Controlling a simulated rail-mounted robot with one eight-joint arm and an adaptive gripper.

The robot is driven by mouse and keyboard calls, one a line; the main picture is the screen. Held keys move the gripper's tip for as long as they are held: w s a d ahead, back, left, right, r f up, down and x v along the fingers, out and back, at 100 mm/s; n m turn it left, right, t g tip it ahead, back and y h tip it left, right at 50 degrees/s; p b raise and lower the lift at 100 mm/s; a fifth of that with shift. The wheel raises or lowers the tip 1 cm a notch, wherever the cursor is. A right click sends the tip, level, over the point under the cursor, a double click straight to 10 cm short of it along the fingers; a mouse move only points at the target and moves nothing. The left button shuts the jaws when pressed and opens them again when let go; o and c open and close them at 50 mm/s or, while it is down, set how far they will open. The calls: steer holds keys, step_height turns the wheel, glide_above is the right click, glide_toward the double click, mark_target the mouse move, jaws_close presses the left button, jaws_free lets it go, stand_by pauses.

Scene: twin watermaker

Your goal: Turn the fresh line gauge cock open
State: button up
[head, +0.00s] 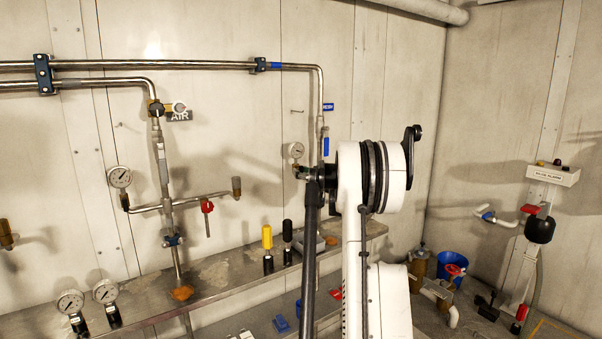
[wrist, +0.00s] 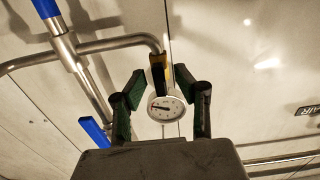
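The fresh line gauge (head: 296,150) is a small round dial on the back wall beside a steel riser. It also shows in the wrist view (wrist: 166,108), between my fingers. A brass and dark fitting (wrist: 158,74), seemingly the gauge cock, joins the dial to a bent pipe; its handle position is not clear. My gripper (wrist: 160,80) is open, with a green-padded finger on each side of the dial and fitting. I see no clear contact. In the head view my gripper (head: 313,175) is dark, just below the gauge, and partly hidden by my arm.
A blue lever (head: 326,146) is on the riser beside the gauge; blue handles also show in the wrist view (wrist: 94,131). A steel shelf (head: 215,277) runs below, with yellow (head: 267,238) and black-topped (head: 287,231) fittings. A red-handled valve (head: 207,207) is at left.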

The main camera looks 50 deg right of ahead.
steer(key=v, duration=1.1)
steer(key=w+a+r+n+g+y, duration=0.1)
steer(key=w+a+r+y, duration=0.3)
steer(key=a, duration=1.1)
steer(key=w+a+f+n+g+y, duration=0.15)
steer(key=w+a, duration=0.35)
steer(key=a, duration=1.1)
steer(key=s+a+g+y, duration=0.1)
steer(key=s+a+g, duration=0.1)
steer(key=a, duration=0.9)
steer(key=s+a+g+y, duration=0.1)
steer(key=s+a+g, duration=0.15)
steer(key=a, duration=0.75)
steer(key=s+a+f+g, duration=0.1)
steer(key=s+a+f, duration=0.2)
steer(key=s+a, duration=0.3)
steer(key=s+a+f+n+g+h, duration=0.1)
steer(key=s+a+f, duration=0.3)
steer(key=s, duration=0.5)
steer(key=s+a+f+g, duration=0.1)
steer(key=s+a+f, duration=0.3)
steer(key=s+a, duration=0.4)
steer(key=shift+s+a+f, duration=0.25)
steer(key=shift+s+a, duration=0.05)
steer(key=shift+a, duration=0.3)
